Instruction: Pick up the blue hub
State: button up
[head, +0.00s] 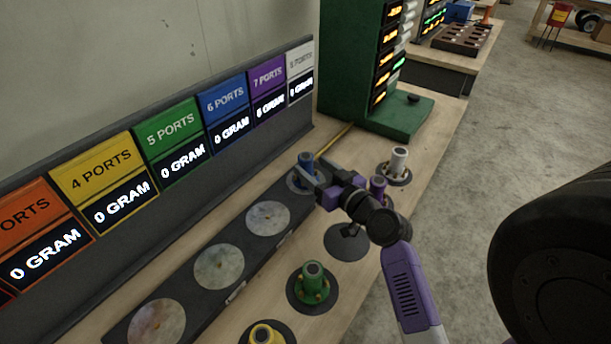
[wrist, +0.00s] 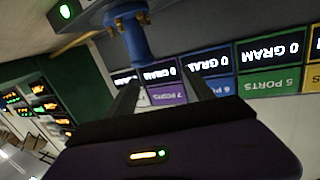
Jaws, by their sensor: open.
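The blue hub (head: 306,162) is at the far end of the dark strip of round plates, in front of the sign boards. My gripper (head: 314,177) is right beside it, with its fingers pointing toward it and partly covering its lower part. In the wrist view, the blue hub (wrist: 136,40) appears upside down beyond the fingertips, nearer the left finger. My gripper (wrist: 166,82) is open there, with a clear gap between its two fingers. I cannot tell whether a finger touches the hub.
A green hub (head: 312,281), a yellow hub (head: 263,334), a purple hub (head: 378,185) and a white hub (head: 399,157) stand on round pads. One dark pad (head: 346,243) is empty. A green cabinet (head: 347,60) stands behind.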

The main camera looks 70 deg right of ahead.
aim_at(311, 166)
jog(key=d+r+n+t+y, duration=0.1)
jog(key=d+r+n+t, duration=0.1)
jog(key=d+r, duration=0.15)
jog(key=f, duration=0.2)
jog(key=f+b, duration=0.1)
jog(key=f, duration=0.5)
jog(key=shift+w+d+f, duration=0.1)
jog(key=shift+w+d, duration=0.3)
jog(key=shift+x, duration=1)
jog(key=shift+p+x, duration=0.9)
jog(key=shift+x, duration=1.9)
jog(key=shift+c, duration=0.4)
grip_shut()
